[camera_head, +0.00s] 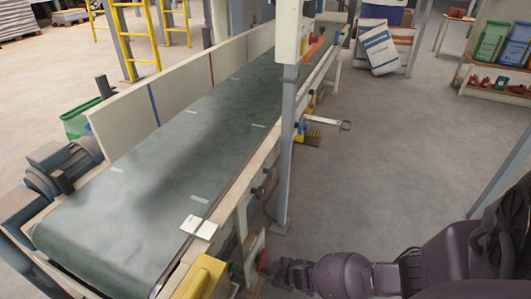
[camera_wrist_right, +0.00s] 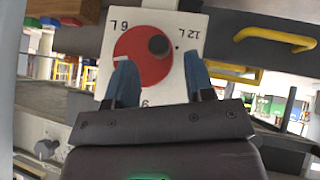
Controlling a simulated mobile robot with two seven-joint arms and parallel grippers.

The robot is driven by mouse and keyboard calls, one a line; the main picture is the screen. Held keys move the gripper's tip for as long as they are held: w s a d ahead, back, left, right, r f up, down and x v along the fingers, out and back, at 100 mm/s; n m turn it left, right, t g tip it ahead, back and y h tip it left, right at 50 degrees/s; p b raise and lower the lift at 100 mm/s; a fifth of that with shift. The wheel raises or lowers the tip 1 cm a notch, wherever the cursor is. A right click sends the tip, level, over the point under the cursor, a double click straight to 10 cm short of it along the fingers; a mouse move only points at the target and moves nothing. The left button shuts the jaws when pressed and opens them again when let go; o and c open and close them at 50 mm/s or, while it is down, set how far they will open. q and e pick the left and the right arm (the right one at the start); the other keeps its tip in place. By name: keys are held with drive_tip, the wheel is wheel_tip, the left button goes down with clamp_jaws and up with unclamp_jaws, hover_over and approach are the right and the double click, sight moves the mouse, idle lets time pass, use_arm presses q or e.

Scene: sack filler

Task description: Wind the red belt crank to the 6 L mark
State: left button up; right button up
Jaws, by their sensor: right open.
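The red belt crank (camera_wrist_right: 135,62) is a round red disc on a white plate (camera_wrist_right: 190,22) in the right wrist view. Its dark round knob (camera_wrist_right: 158,45) sits at the upper right of the disc, on the 12 L side. The 6 L mark (camera_wrist_right: 118,23) is at the plate's upper left; a 9 shows low down, partly hidden. My right gripper (camera_wrist_right: 161,76) is open, its blue fingers overlapping the plate on both sides below the knob; contact cannot be told. In the head view the crank (camera_head: 262,261) is a small red edge beside my right gripper (camera_head: 272,268). My left gripper is out of view.
A green conveyor belt (camera_head: 170,165) runs away beside the crank, with a white card (camera_head: 198,227) on its near edge. A yellow box (camera_head: 200,279) and a grey post (camera_head: 286,150) stand close. A yellow handle (camera_wrist_right: 278,38) is right of the plate.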

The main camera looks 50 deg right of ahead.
sight(269, 271)
use_arm(q)
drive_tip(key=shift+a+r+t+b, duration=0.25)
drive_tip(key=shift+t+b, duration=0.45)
drive_tip(key=shift+b, duration=0.4)
use_arm(e)
drive_tip(key=shift+x, duration=2.55)
drive_tip(key=shift+w, duration=0.1)
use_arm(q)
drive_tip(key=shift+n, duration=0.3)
use_arm(e)
drive_tip(key=shift+c, duration=0.3)
drive_tip(key=shift+a, duration=0.1)
clamp_jaws()
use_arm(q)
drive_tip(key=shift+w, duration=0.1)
use_arm(e)
drive_tip(key=shift+w+r, duration=0.1)
drive_tip(key=shift+r, duration=0.05)
